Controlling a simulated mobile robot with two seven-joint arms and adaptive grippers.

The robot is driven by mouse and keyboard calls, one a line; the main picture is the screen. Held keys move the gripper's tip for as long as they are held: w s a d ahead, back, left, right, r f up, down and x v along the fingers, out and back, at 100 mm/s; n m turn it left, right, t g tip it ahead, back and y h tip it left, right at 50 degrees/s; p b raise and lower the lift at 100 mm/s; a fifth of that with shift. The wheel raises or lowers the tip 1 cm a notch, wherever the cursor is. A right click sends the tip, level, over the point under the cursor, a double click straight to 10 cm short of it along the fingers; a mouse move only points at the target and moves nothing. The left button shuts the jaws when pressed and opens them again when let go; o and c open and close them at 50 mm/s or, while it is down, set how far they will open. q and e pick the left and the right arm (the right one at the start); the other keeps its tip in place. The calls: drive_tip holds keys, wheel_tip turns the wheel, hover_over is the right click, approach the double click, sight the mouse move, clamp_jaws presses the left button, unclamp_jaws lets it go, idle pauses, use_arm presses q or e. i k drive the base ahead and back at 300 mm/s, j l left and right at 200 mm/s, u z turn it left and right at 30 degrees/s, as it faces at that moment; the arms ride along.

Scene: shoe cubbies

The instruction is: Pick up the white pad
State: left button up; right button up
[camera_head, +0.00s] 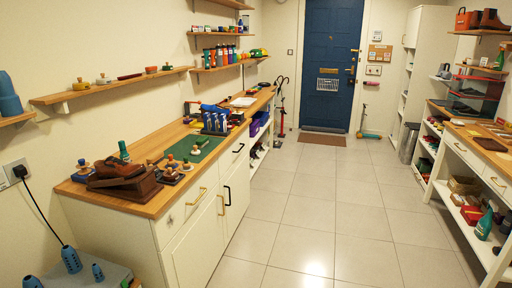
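A flat white thing that looks like the white pad (243,102) lies on the far part of the long wooden counter (158,143) at the left. It is small in this view, and its exact shape is hard to tell. Blue and dark items stand on the counter in front of it. Neither of my grippers shows in the head view.
A tiled aisle (318,200) runs clear to a blue door (330,65). Loaded shelves (455,165) line the right side.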

sight(196, 152)
drive_tip(key=i+l, duration=0.15)
drive_tip(key=i, duration=0.7)
drive_tip(key=i+l+z, duration=0.1)
drive_tip(key=i, duration=0.75)
